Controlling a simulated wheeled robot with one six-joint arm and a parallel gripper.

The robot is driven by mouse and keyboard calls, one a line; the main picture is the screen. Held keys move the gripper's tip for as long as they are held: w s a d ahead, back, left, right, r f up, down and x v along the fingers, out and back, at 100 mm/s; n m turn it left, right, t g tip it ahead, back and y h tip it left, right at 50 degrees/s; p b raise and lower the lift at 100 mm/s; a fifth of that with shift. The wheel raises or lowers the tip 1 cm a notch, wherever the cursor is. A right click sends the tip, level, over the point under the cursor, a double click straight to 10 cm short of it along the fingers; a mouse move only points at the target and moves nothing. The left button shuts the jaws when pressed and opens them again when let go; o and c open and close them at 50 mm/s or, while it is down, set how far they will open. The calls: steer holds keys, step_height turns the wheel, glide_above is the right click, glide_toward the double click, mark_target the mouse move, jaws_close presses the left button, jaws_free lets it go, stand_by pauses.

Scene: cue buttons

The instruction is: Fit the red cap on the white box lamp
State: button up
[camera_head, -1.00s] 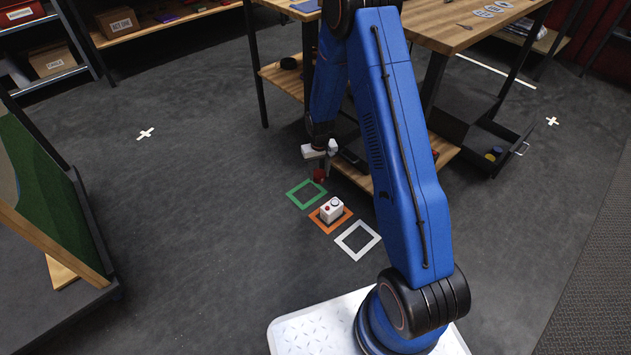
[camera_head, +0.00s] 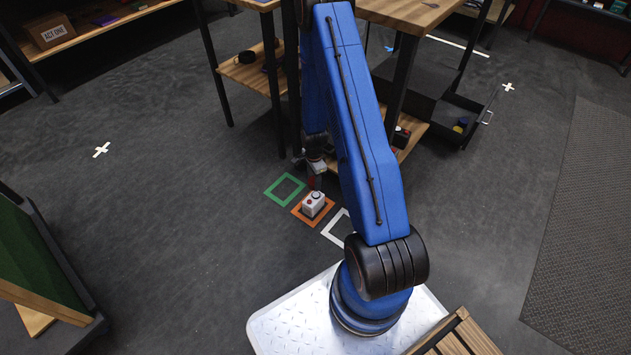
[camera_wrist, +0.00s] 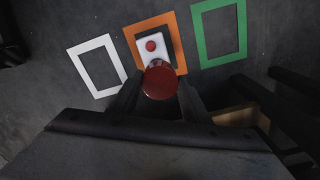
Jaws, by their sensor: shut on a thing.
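The white box lamp (camera_head: 313,205) stands on the floor inside the orange square outline (camera_head: 296,212). It has a red button on it and a dark round spot on top. In the wrist view the white box (camera_wrist: 150,44) shows its red button, and its near part is hidden behind the red cap (camera_wrist: 160,83). My gripper (camera_wrist: 160,92) is shut on the red cap, with one dark finger on each side. In the head view my gripper (camera_head: 315,178) is just beyond the lamp and above the floor. I cannot tell whether the cap touches the lamp.
A green square outline (camera_head: 273,197) lies left of the orange one, and a white one (camera_head: 327,229) lies right. A wooden table with a lower shelf (camera_head: 243,77) stands behind. A dark open drawer (camera_head: 450,118) is at the right.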

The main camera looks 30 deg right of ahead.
mark_target(316, 194)
steer(key=shift+s+d+f+m, duration=0.25)
steer(key=shift+f+m, duration=0.05)
steer(key=shift+m, duration=0.1)
steer(key=shift+f, duration=2.75)
steer(key=shift+f, duration=0.6)
steer(key=o, duration=0.7)
steer(key=shift+o, duration=0.2)
steer(key=shift+r, duration=5.5)
